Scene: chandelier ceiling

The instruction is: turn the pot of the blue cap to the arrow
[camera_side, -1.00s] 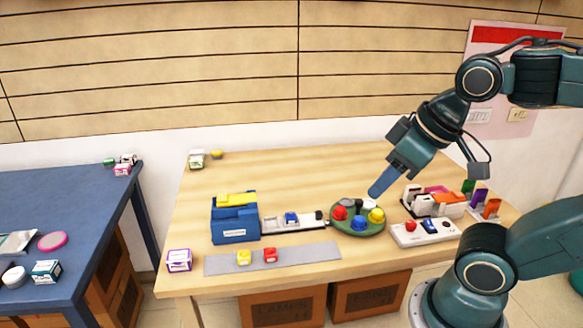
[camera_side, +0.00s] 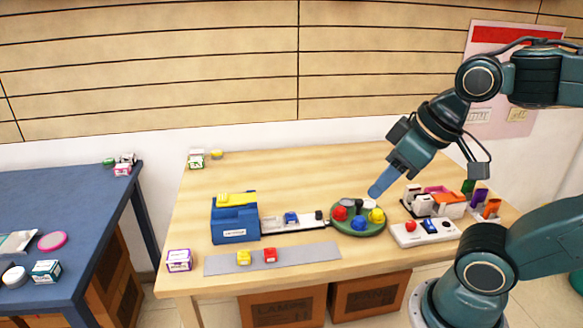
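A round green turntable (camera_side: 345,229) lies on the wooden table and carries several capped pots. The blue-capped pot (camera_side: 359,223) is at its front, the red-capped pot (camera_side: 340,213) at its left and the yellow-capped pot (camera_side: 376,215) at its right. A dark grey piece (camera_side: 348,203) and a white one (camera_side: 370,204) show toward the back. My gripper (camera_side: 376,192), with blue fingers, hangs just above the turntable's back right edge, apart from the pots. The fingers look like one bar from this side, so their opening cannot be told. I cannot make out an arrow.
Left of the turntable are a white rail (camera_side: 300,222) and a blue box (camera_side: 235,218). A white panel with a red button (camera_side: 411,227) and a crowded tray (camera_side: 435,203) stand at the right. A grey strip (camera_side: 315,254) lies in front. The table's back middle is clear.

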